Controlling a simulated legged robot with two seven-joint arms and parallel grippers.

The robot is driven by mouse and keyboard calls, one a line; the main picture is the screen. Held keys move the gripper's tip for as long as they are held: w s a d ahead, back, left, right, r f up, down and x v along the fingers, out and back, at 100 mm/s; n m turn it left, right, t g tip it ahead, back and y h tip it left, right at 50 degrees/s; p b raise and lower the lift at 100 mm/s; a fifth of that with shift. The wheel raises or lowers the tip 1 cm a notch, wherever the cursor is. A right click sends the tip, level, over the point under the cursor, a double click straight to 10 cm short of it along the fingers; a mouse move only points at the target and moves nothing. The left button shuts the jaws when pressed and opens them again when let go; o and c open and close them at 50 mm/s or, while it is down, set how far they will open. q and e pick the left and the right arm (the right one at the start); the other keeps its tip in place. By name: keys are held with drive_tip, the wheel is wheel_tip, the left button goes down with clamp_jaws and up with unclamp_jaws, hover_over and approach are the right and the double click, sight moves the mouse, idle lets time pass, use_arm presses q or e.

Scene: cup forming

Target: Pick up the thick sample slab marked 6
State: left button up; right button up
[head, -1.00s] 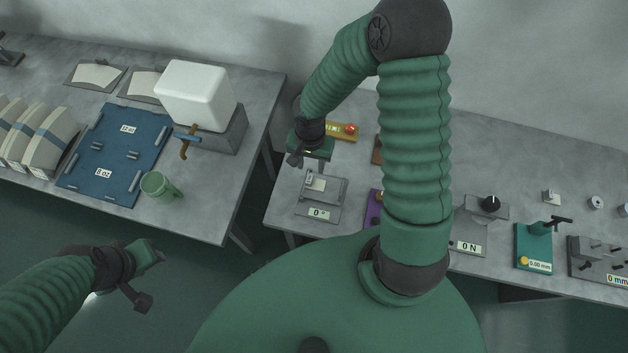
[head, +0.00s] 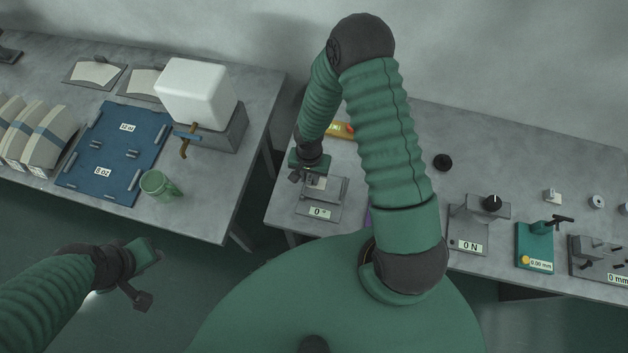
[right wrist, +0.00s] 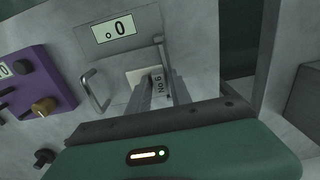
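The slab marked No 6 (right wrist: 158,80) stands on the grey device with the 0° readout (right wrist: 113,28), beside a pale pad (right wrist: 135,77). In the right wrist view my right gripper (right wrist: 162,88) has its two fingers apart, with the slab's label showing between their tips. Whether the fingers touch it cannot be told. In the head view the right gripper (head: 308,180) is over the back of the same device (head: 318,212) and hides the marked slab. My left gripper (head: 150,252) is at lower left over the floor, away from the tables; its finger opening is unclear.
A purple device (right wrist: 38,85) sits beside the 0° device in the right wrist view. A metal handle (right wrist: 97,92) rises close to the fingers. The 0 N device (head: 470,228) and a teal gauge (head: 535,245) stand farther right. A green mug (head: 158,186) stands on the left table.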

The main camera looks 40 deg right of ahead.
clamp_jaws()
